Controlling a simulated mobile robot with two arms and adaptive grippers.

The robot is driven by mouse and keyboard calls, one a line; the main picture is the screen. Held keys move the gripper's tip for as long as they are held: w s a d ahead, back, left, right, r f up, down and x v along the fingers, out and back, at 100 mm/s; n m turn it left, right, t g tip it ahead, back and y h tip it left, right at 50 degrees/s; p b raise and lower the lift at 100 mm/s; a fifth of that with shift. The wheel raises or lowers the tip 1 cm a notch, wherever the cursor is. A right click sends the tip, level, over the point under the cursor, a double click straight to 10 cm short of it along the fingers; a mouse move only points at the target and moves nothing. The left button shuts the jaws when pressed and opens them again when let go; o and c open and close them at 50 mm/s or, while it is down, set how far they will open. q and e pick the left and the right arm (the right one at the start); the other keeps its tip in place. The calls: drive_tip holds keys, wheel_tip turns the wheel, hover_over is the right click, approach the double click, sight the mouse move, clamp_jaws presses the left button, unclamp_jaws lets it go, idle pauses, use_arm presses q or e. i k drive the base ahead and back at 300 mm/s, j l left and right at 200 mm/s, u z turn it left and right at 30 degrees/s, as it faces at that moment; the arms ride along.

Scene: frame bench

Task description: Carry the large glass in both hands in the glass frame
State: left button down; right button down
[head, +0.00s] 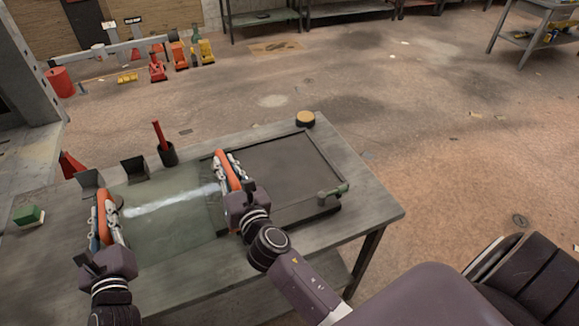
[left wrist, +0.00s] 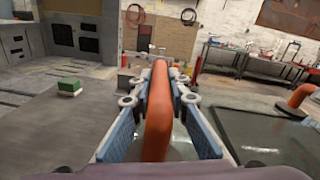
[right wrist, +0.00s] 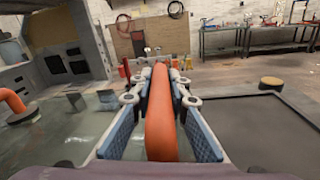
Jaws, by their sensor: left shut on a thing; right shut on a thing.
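The large glass (head: 165,222) is a clear greenish pane over the left part of the bench, with an orange handle near each side. My left gripper (head: 105,218) is shut on the left handle (left wrist: 157,115). My right gripper (head: 229,170) is shut on the right handle (right wrist: 160,115). The glass frame (head: 285,170) is a dark, rimmed rectangle on the bench, right of the pane. The pane's right edge is close to the frame's left side, partly hidden by my right gripper. I cannot tell how high the pane is above the bench.
A round wooden-topped piece (head: 305,118) stands behind the frame. A dark cup with a red tool (head: 166,152) and grey angled brackets (head: 134,169) stand behind the pane. A green block (head: 28,214) lies at left.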

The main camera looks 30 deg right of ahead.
sight(268, 171)
drive_tip(key=l, duration=1.3)
drive_tip(key=i+l, duration=0.15)
drive_tip(key=l, duration=0.2)
drive_tip(key=i+l+z, duration=0.15)
drive_tip(key=l, duration=0.2)
drive_tip(key=j, duration=0.7)
